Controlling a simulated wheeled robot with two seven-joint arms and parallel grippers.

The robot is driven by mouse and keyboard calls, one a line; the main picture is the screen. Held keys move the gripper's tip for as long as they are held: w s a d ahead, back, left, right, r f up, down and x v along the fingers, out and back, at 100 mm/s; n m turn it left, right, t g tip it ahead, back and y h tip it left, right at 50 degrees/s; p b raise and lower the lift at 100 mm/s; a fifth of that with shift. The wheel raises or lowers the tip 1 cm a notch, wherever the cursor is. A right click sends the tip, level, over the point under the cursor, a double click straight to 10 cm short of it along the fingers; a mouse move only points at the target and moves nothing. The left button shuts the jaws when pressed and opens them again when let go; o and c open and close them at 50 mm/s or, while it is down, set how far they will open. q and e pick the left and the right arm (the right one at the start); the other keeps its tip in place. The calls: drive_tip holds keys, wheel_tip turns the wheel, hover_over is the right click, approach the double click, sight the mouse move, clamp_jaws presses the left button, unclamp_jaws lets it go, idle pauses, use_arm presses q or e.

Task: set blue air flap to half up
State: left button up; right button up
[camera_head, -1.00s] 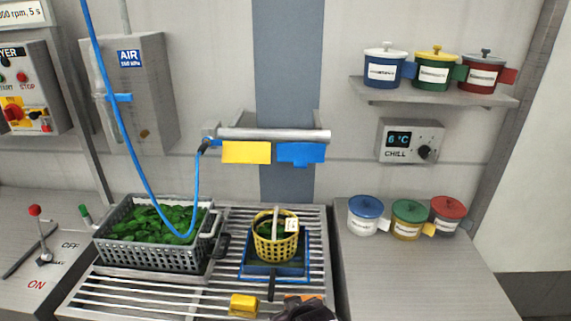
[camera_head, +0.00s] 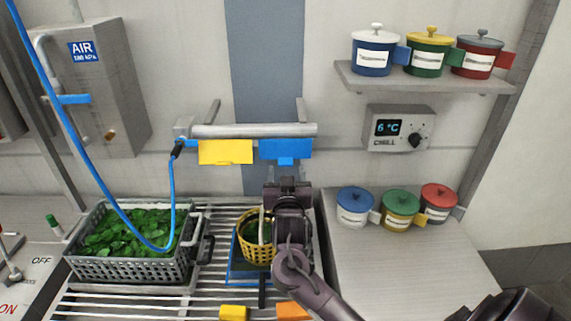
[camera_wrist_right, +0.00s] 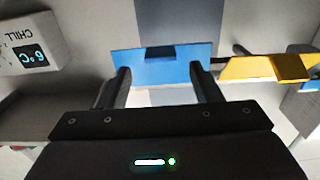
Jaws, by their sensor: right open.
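The blue air flap (camera_head: 286,149) hangs below the silver air bar (camera_head: 255,130), right of the yellow flap (camera_head: 225,152). My right gripper (camera_head: 288,184) is just below the blue flap, pointing at it. In the right wrist view, which is upside down, the blue flap (camera_wrist_right: 180,68) with its small dark-blue tab (camera_wrist_right: 160,52) lies ahead of the open right gripper (camera_wrist_right: 160,78). The fingertips overlap its edge in the picture; I cannot tell if they touch it. Nothing is between the fingers. My left gripper is not in view.
A blue hose (camera_head: 170,200) hangs from the bar's left end. The grey crate of greens (camera_head: 135,268) and yellow basket (camera_head: 250,252) stand on the rack below. The chill box (camera_head: 399,128) and shelf (camera_head: 430,83) are right of the flap.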

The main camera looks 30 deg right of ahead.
sight(286, 166)
drive_tip(key=x, duration=0.2)
drive_tip(key=shift+w+d+f, duration=0.1)
drive_tip(key=shift+w+f, duration=0.05)
drive_tip(key=shift+w, duration=0.25)
drive_tip(key=shift+d, duration=0.1)
drive_tip(key=shift+w, duration=0.15)
drive_tip(key=c, duration=0.7)
clamp_jaws()
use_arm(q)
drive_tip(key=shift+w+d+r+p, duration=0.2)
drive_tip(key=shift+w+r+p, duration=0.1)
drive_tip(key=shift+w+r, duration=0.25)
